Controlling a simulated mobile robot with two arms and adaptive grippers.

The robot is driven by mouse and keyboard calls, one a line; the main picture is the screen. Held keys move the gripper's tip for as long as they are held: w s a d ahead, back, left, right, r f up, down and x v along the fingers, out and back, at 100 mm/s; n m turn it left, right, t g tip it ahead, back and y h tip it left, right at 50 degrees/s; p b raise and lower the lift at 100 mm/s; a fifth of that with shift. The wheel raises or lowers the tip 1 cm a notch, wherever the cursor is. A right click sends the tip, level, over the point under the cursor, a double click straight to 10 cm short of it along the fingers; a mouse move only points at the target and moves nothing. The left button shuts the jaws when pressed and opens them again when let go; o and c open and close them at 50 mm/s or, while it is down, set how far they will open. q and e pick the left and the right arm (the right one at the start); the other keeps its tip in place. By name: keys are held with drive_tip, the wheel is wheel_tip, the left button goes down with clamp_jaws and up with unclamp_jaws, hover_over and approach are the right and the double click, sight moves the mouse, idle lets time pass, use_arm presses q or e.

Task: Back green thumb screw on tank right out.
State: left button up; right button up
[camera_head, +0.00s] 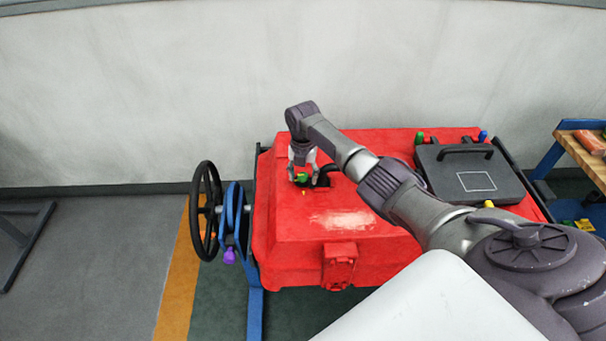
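The green thumb screw (303,177) shows on top of the red tank (285,225), near its left end. My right gripper (303,181) points down over this screw, with fingers on either side of it. The fingers look apart, but at this size I cannot tell whether they touch the screw. Another green knob (419,138) stands at the back of the tank, left of the black case lid. My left gripper is not in view.
A black lid with a handle (470,177) sits on the tank's right part, with blue and yellow knobs around it. A black handwheel (206,211) and blue reel (232,222) stand at the left. A wooden-topped bench (583,157) is at far right. Open floor lies left.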

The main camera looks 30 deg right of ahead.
sight(303, 175)
drive_tip(key=shift+r, duration=0.15)
drive_tip(key=shift+r, duration=0.2)
wheel_tip(303, 175, up, 11)
drive_tip(key=shift+r, duration=0.2)
idle(0.5)
